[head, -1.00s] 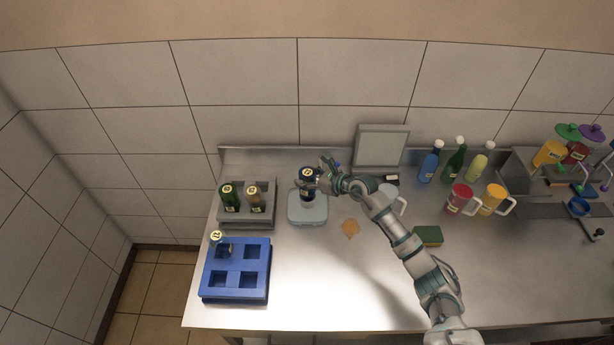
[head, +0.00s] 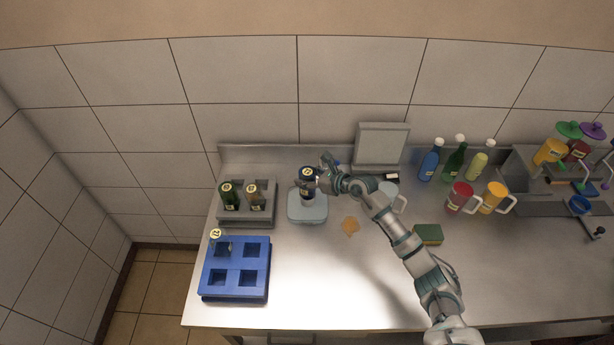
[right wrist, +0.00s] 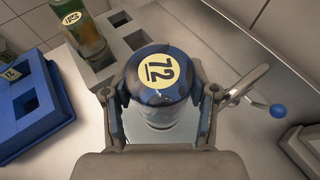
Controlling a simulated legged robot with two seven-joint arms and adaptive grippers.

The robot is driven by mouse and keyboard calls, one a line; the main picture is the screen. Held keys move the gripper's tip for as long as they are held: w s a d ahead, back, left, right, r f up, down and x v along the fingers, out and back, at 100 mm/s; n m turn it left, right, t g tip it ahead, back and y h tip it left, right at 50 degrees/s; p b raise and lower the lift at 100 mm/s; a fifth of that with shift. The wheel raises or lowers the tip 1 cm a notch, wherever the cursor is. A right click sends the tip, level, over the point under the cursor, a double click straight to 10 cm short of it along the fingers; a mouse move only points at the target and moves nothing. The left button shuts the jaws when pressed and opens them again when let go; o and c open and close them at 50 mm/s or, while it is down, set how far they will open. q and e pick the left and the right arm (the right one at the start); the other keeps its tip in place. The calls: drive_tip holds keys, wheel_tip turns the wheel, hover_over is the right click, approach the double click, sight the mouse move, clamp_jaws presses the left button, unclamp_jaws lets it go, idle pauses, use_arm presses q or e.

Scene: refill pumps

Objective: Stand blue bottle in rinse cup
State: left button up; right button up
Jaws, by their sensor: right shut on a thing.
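A dark blue bottle (head: 306,173) with a round yellow number label on its upward end stands over a light grey square base (head: 307,214). In the right wrist view its label end (right wrist: 157,72) faces the camera, and a clear, pale part shows below. I cannot tell whether that is a rinse cup or the bottle's lower part. My right gripper (head: 314,182) is shut on the bottle, with one finger on each side in the right wrist view (right wrist: 160,98). Another blue bottle (head: 430,162) stands upright at the back right. My left gripper is not in view.
A grey rack (head: 262,219) with two bottles stands left of the base. A blue crate (head: 236,291) is at the front left, with one labelled item in it. A lever with a blue knob (right wrist: 278,110) is close right of the gripper. A sponge (head: 429,234) lies right.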

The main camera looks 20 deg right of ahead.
drive_tip(key=shift+f, duration=0.35)
drive_tip(key=o, duration=1.4)
drive_tip(key=shift+c, duration=0.2)
wheel_tip(320, 180, up, 9)
drive_tip(key=p, duration=0.6)
drive_tip(key=shift+r+p, duration=0.1)
drive_tip(key=shift+p, duration=0.3)
